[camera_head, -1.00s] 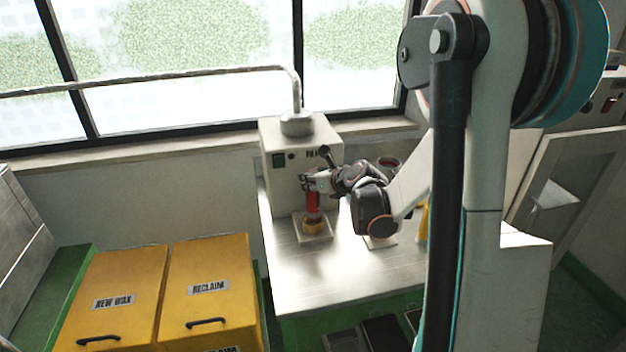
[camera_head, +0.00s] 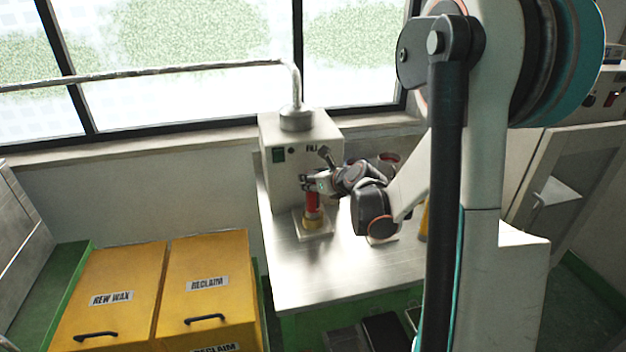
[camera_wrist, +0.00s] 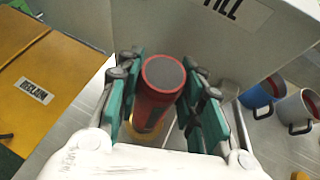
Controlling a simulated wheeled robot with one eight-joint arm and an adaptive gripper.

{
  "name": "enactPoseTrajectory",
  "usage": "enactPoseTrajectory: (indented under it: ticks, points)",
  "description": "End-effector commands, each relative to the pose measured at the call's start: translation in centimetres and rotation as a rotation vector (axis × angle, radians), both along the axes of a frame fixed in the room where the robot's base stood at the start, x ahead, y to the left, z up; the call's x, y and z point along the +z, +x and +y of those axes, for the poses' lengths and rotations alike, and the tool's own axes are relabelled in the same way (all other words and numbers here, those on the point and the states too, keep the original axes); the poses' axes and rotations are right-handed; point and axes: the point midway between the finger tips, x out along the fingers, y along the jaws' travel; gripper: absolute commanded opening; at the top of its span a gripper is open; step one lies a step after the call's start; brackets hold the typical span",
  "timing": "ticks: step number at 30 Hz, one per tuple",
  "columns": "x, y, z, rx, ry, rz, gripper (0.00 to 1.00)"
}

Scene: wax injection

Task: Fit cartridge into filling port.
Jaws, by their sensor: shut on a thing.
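The red cartridge (camera_head: 312,203) stands upright at the front of the filling machine (camera_head: 299,150). In the wrist view the cartridge (camera_wrist: 160,85) shows a dark round top between the teal finger pads. My gripper (camera_head: 309,185) is shut on its upper part. A yellow ring-shaped port (camera_head: 312,222) on a pale square base (camera_head: 322,235) is directly under the cartridge. The port also shows partly in the wrist view (camera_wrist: 146,132). The cartridge's lower end meets or nearly meets the port; I cannot tell how deep it sits.
The machine stands on a steel table (camera_head: 315,275) with bare room in front.

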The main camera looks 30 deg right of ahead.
Motion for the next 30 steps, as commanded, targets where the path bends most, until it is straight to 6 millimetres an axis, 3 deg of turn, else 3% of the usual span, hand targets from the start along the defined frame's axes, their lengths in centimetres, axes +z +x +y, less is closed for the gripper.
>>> enactPoseTrajectory:
  ticks: [30]
  points:
    - [-2.4, 0.0, 0.0, 0.0, 0.0, 0.0, 0.0]
